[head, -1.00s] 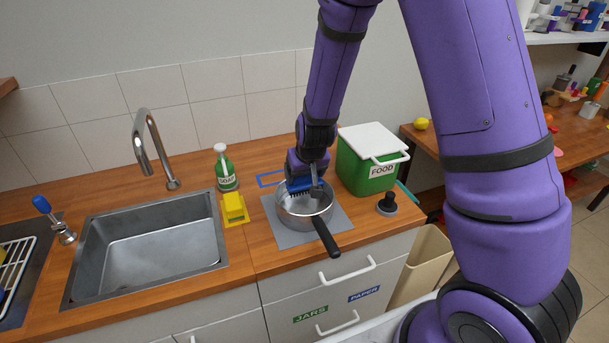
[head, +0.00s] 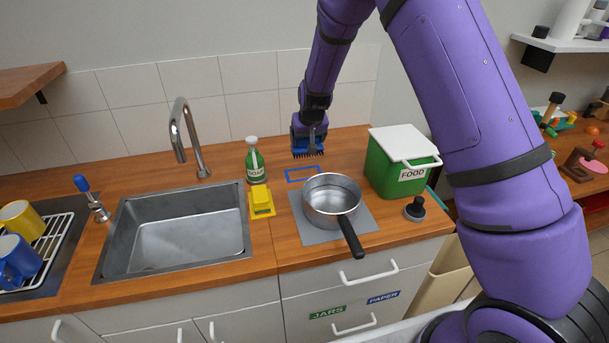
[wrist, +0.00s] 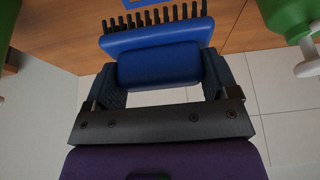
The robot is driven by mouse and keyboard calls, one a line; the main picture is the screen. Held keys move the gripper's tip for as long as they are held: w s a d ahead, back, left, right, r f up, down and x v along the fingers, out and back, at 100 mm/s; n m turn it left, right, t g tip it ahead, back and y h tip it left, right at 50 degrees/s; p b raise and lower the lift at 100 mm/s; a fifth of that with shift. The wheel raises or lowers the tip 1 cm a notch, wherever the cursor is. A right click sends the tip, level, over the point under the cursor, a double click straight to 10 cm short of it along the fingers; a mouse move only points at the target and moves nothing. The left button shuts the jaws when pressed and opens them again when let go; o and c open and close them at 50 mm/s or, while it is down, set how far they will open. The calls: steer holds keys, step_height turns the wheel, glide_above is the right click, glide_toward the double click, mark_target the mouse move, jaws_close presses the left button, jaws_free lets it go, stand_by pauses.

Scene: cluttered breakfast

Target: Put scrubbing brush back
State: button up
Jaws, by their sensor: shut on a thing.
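My gripper (head: 310,143) is shut on the blue scrubbing brush (head: 307,150) with black bristles and holds it above the back of the counter. In the wrist view the brush (wrist: 155,42) lies across between the fingers of my gripper (wrist: 160,75), bristles pointing away. A blue rectangular outline (head: 302,174) is marked on the counter just below and in front of the brush. Part of a blue marking (wrist: 145,3) shows at the top of the wrist view.
A pan (head: 332,196) stands on a grey mat (head: 310,233) in front of the outline. A green FOOD bin (head: 393,172) is to the right. A soap bottle (head: 254,163), a yellow sponge (head: 261,201) and the sink (head: 180,235) are to the left.

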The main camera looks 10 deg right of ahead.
steer(key=shift+w+a, duration=0.25)
steer(key=shift+w, duration=0.8)
step_height(320, 180, down, 10)
steer(key=shift+w+r, duration=0.15)
steer(key=o, duration=1.1)
steer(key=shift+c, duration=0.2)
steer(key=v, duration=1.2)
steer(key=shift+r, duration=0.1)
steer(key=shift+r, duration=0.1)
